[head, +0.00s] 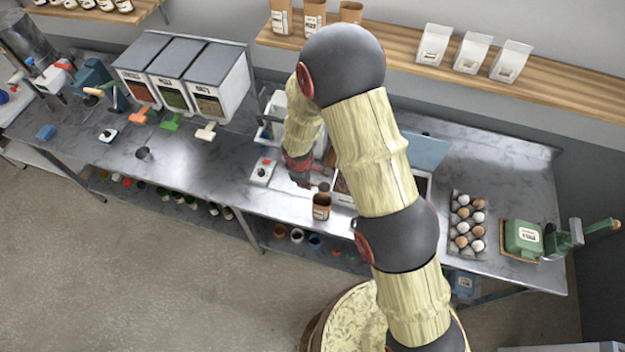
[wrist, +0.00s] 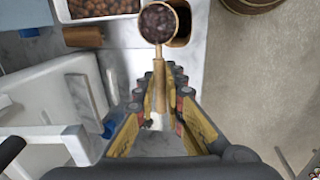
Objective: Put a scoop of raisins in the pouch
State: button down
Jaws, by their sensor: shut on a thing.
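My gripper (wrist: 160,90) is shut on the wooden handle of a scoop (wrist: 159,75). The scoop's round bowl is full of dark raisins (wrist: 157,22) and looks level. In the head view, the brown labelled pouch (head: 321,208) stands upright near the counter's front edge, beside my gripper (head: 308,180). I cannot tell whether the bowl touches the rim. My arm hides part of the containers behind.
In the wrist view, a white tray of brown nuts or similar (wrist: 95,8) and another wooden handle (wrist: 83,37) lie left of the pouch. A white appliance (wrist: 45,115) is at the left. In the head view, an egg tray (head: 467,225) and a green device (head: 523,238) stand at the right.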

jog(key=shift+s+a+r+t+y+p, duration=0.1)
jog(key=shift+a+r+t+y+p, duration=0.1)
jog(key=shift+a+y+p, duration=0.3)
jog(key=shift+a+r+t+y+p, duration=0.1)
jog(key=shift+a+t+y, duration=0.15)
jog(key=shift+a, duration=0.4)
jog(key=shift+s, duration=0.1)
jog(key=shift+s+d+r+y+b, duration=0.1)
jog(key=shift+d+y+b, duration=0.15)
jog(key=shift+y+b, duration=0.7)
jog(key=t+y+b, duration=0.1)
jog(key=b, duration=0.2)
jog(key=shift+d+r+m+b, duration=0.1)
jog(key=shift+d+m+b, duration=0.1)
jog(key=shift+m+b, duration=0.15)
